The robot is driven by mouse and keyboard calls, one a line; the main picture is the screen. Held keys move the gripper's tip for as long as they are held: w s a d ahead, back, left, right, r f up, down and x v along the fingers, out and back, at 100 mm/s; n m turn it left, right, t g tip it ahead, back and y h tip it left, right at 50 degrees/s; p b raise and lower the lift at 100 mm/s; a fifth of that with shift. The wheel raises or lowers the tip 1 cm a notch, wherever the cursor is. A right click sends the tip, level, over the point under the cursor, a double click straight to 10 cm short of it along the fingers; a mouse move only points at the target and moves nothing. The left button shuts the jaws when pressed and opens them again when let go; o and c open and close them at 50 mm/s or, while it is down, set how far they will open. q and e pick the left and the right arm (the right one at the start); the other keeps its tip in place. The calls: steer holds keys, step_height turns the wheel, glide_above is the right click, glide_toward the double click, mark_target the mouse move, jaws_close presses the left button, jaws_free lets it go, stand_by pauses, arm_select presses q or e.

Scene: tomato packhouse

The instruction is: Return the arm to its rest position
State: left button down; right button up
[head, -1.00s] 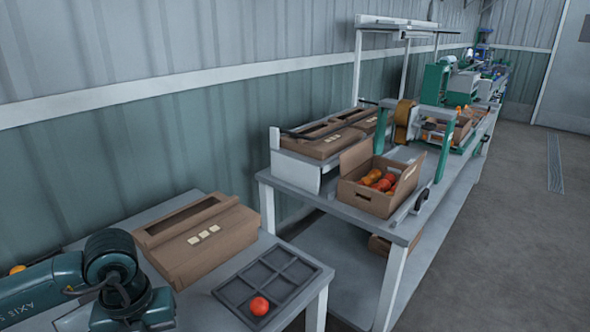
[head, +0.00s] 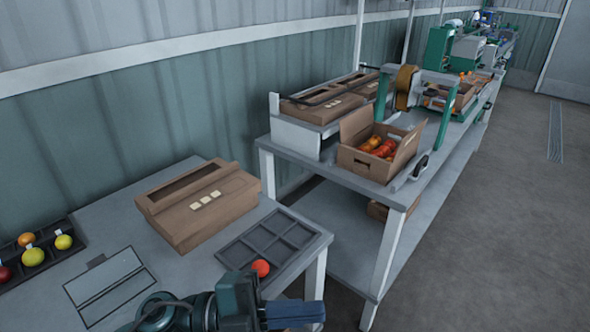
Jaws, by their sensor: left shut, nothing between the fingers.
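My left arm crosses the bottom edge of the head view. Its gripper (head: 308,314) points right, with its blue fingers closed together and nothing seen between them. It is just in front of the near table's right end, below the dark compartment tray (head: 306,230). A red tomato (head: 260,268) sits in the tray's front compartment, a little above the wrist in the picture and apart from the fingers. My right gripper is not in view.
A closed brown carton (head: 232,212) lies on the near table (head: 105,221). A dark tray at left (head: 75,243) holds several tomatoes. A flat grey panel (head: 100,262) lies nearby. The farther bench (head: 400,198) carries an open box (head: 358,163) of tomatoes. Floor at right is clear.

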arm_select(q)
steer(key=w+a+f+n+t+y, duration=0.3)
steer(key=w+a+n+t+y, duration=0.1)
steer(key=n+t, duration=0.45)
steer(key=w+a+f+n+t+y, duration=0.4)
steer(key=n+t, duration=0.4)
steer(key=n, duration=0.2)
steer(key=s+a+f+n+g+y, duration=0.3)
steer(key=s+f+n+y, duration=0.1)
steer(key=f, duration=0.5)
steer(key=s+a+f+n+g+y, duration=0.3)
steer(key=s+f, duration=0.3)
steer(key=f, duration=0.3)
steer(key=shift+a+f+n+y+p, duration=0.15)
steer(key=shift+a+n+y+p, duration=0.2)
steer(key=shift+a+n+y, duration=0.25)
